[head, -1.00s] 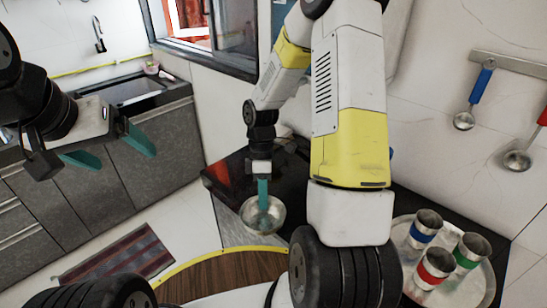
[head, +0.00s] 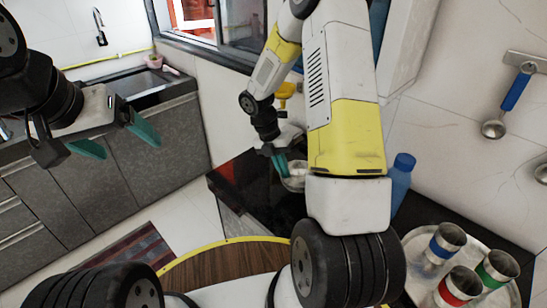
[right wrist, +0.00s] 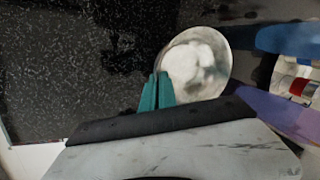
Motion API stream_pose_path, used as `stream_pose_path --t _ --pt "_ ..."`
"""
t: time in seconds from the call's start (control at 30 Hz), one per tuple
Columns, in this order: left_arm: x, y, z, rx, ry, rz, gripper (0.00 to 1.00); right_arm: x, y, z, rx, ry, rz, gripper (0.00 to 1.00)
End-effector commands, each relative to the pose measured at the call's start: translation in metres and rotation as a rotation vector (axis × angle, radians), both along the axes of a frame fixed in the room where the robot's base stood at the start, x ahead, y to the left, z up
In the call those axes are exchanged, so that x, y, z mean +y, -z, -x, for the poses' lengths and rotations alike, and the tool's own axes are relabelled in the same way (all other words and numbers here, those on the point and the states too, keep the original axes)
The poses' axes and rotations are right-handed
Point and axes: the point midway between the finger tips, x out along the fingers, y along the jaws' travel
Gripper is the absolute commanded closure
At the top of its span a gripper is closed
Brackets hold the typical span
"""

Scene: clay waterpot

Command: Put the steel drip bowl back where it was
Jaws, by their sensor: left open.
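The steel drip bowl (head: 297,182) is over the dark counter in the head view, partly hidden behind my right arm. In the right wrist view the round bowl (right wrist: 205,58) shows its pale, shiny inside. My right gripper (head: 279,163) has its teal fingers close together at the bowl's rim. In the right wrist view the fingers (right wrist: 157,92) meet the bowl's near left edge and look shut on it. I cannot tell whether the bowl touches the counter. My left gripper (head: 115,140) is open and empty at the left, in front of the grey cabinets.
A steel tray (head: 412,262) with steel cups banded blue (head: 442,243), red (head: 460,287) and green (head: 497,269) stands at the right. A blue bottle (head: 401,182) stands behind it. Ladles (head: 506,100) hang on the wall. The dark counter (head: 240,188) left of the bowl is clear.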

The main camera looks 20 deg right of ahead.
Motion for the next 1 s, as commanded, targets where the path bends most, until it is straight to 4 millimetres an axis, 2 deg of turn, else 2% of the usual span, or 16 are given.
stream_pose_path --t 0.1,0.3,0.53,0.87,1.0 --pt "0.0 0.0 0.0 0.0 0.0 0.0 0.15 -0.007 0.002 -0.014 0.001 0.002 0.001 1.0" --pt "0.0 0.0 0.0 0.0 0.0 0.0 0.15 -0.013 0.003 -0.026 -0.001 0.003 0.001 1.0" --pt "0.0 0.0 0.0 0.0 0.0 0.0 0.15 -0.012 0.036 -0.026 0.002 -0.001 0.001 1.0" --pt "0.0 0.0 0.0 0.0 0.0 0.0 0.15 -0.012 0.04 -0.026 0.0 0.001 0.0 1.0" --pt "0.0 0.0 0.0 0.0 0.0 0.0 0.15 -0.012 0.04 -0.026 0.0 0.001 0.0 0.76"
